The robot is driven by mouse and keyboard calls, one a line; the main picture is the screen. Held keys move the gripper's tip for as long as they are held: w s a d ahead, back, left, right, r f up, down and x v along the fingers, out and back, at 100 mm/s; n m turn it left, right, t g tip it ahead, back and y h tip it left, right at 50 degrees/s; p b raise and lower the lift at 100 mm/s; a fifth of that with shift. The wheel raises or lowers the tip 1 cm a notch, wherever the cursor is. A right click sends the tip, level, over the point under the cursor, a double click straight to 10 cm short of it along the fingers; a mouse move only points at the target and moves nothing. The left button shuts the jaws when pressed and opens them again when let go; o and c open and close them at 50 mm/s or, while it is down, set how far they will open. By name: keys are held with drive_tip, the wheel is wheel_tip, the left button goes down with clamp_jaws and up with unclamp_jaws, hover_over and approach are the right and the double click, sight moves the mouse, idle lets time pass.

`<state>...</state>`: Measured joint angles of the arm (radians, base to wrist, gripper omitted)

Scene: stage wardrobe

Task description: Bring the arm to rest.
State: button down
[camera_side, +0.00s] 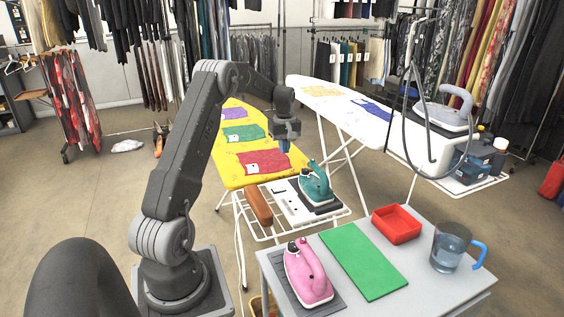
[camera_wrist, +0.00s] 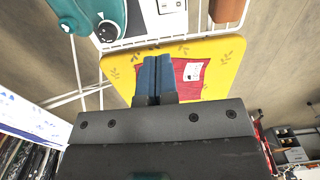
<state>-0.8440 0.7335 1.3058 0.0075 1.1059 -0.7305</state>
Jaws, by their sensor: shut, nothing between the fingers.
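My gripper (camera_side: 283,146) points downward above the near end of the yellow ironing board (camera_side: 227,165). It is shut and empty, its blue fingertips together. In the wrist view my gripper (camera_wrist: 158,62) shows in front of the red cloth (camera_wrist: 192,90) on the board. The red cloth (camera_side: 262,162) also shows in the side view, just left of my fingertips, with a white label on it. I cannot tell the exact height of my fingertips above the board.
A teal iron (camera_side: 316,187) stands on the board's end rack, close to my gripper. The grey table (camera_side: 411,289) holds a pink iron (camera_side: 307,277), green mat (camera_side: 362,262), red tray (camera_side: 397,225) and water jug (camera_side: 449,249). A white ironing board (camera_side: 340,109) stands behind right.

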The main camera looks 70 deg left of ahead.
drive_tip(key=shift+w+r, duration=0.15)
drive_tip(key=shift+r, duration=0.65)
drive_tip(key=s+d+r+m+t+y, duration=0.1)
drive_tip(key=d+r+m, duration=0.3)
drive_tip(key=d+r, duration=0.5)
drive_tip(key=d+r+m+t, duration=0.1)
drive_tip(key=d+r+m, duration=0.3)
drive_tip(key=d, duration=0.9)
drive_tip(key=s+d+m+t+h, duration=0.1)
drive_tip(key=s+d+m+t, duration=0.2)
drive_tip(key=s+d+m, duration=0.7)
drive_tip(key=s+d, duration=0.8)
drive_tip(key=d, duration=0.1)
drive_tip(key=shift+d+t, duration=0.25)
drive_tip(key=shift+t, duration=0.05)
drive_tip(key=shift+w, duration=0.1)
